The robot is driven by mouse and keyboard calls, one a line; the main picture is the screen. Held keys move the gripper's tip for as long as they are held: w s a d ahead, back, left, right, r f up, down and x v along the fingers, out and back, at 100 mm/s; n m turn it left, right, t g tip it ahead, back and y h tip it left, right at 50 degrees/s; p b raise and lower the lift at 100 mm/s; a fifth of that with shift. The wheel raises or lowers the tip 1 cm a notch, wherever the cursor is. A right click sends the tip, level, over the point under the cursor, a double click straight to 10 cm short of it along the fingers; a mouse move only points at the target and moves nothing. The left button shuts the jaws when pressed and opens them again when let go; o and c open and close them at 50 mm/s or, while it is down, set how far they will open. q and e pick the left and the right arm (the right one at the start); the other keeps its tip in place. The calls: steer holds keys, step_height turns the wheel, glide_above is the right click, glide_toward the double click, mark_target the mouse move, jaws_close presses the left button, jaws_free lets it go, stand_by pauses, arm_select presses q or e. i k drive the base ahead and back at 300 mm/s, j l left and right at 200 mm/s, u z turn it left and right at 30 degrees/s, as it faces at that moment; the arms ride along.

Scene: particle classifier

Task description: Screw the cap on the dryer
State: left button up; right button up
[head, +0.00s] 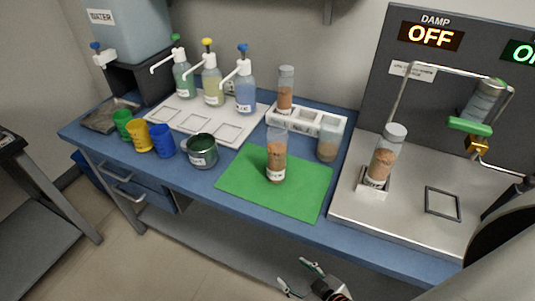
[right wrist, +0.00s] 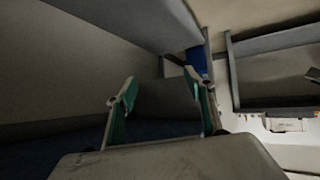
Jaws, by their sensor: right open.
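A clear bottle (head: 383,158) with orange-brown grains and a pale top stands in a small white holder on the steel plate at right. Which thing is the dryer is not labelled. A greyish jar-like part (head: 483,101) sits above a green bar (head: 470,127) in a metal frame. A clear tube of grains (head: 276,158) stands on the green mat. No loose cap can be made out. My right gripper (head: 300,278) is open and empty, low in front of the bench and apart from these things. Its spread fingers show in the right wrist view (right wrist: 162,92). My left gripper is out of view.
The blue bench holds a green mat (head: 309,197), a white rack (head: 331,118) with grain tubes, a dark green jar (head: 202,152), coloured cups and pump bottles on a white tray (head: 161,129). A dark panel (head: 390,98) reads DAMP OFF. A lower shelf (head: 240,234) lies beneath.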

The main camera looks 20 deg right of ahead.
mark_target(278, 135)
steer(key=i+j+z, duration=0.1)
steer(key=j, duration=0.7)
steer(key=i+j+z, duration=0.1)
steer(key=j, duration=0.75)
steer(key=i+j+z, duration=0.15)
steer(key=j, duration=0.7)
steer(key=i+j+z, duration=0.1)
steer(key=j, duration=0.75)
